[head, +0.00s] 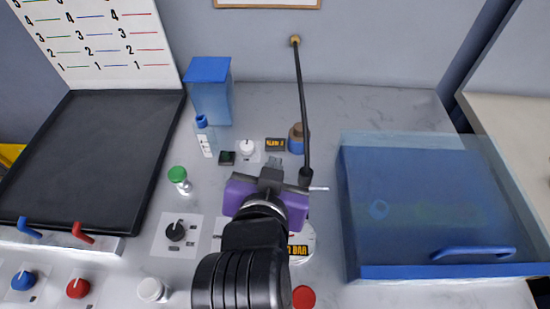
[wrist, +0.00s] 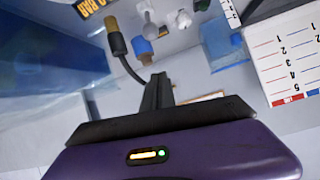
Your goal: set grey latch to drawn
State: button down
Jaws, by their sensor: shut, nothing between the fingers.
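My gripper (head: 272,166) is shut and empty, held above the middle of the bench. Its purple body and dark crosspiece show in the head view, and its closed fingers (wrist: 157,88) show in the wrist view. I cannot make out the grey latch with certainty. A short pale grey rod end (head: 319,188) sticks out just right of my gripper, beside the foot of a black upright hose; I cannot tell whether it belongs to the latch. My arm and gripper hide part of the bench and of a label plate below them.
A black hose (head: 302,100) stands just right of my gripper. A blue clear-lidded box (head: 430,272) fills the right. A black tray (head: 95,150) lies left. A green knob (head: 178,174), white knob (head: 247,148), black dial (head: 175,232) and blue-brown fitting (head: 296,138) stand close by.

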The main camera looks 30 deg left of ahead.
jog(key=shift+v, duration=1.8)
jog(key=a+r+n+t+y, duration=0.2)
jog(key=a+r+y, duration=0.15)
jog(key=r, duration=0.25)
jog(key=s+d+f+t, duration=0.1)
jog(key=s+d+f, duration=0.15)
jog(key=d, duration=0.55)
jog(key=s+d+f+n+t, duration=0.1)
jog(key=d+f, duration=0.2)
jog(key=d, duration=0.5)
jog(key=s+d+f+t, duration=0.1)
jog(key=d+f+t, duration=0.15)
jog(key=d, duration=0.45)
jog(key=s+d+f+m+g+h, duration=0.1)
jog(key=s+d+f+m+h, duration=0.2)
jog(key=s+d, duration=0.4)
jog(key=s+d+f+m+g+h, duration=0.1)
jog(key=s+d+f+m+h, duration=0.2)
jog(key=s+d+f+h, duration=0.2)
jog(key=s+d+h, duration=0.1)
jog(key=s+d, duration=0.2)
jog(key=d, duration=0.2)
jog(key=shift+f+m, duration=0.25)
jog(key=shift+m, duration=0.15)
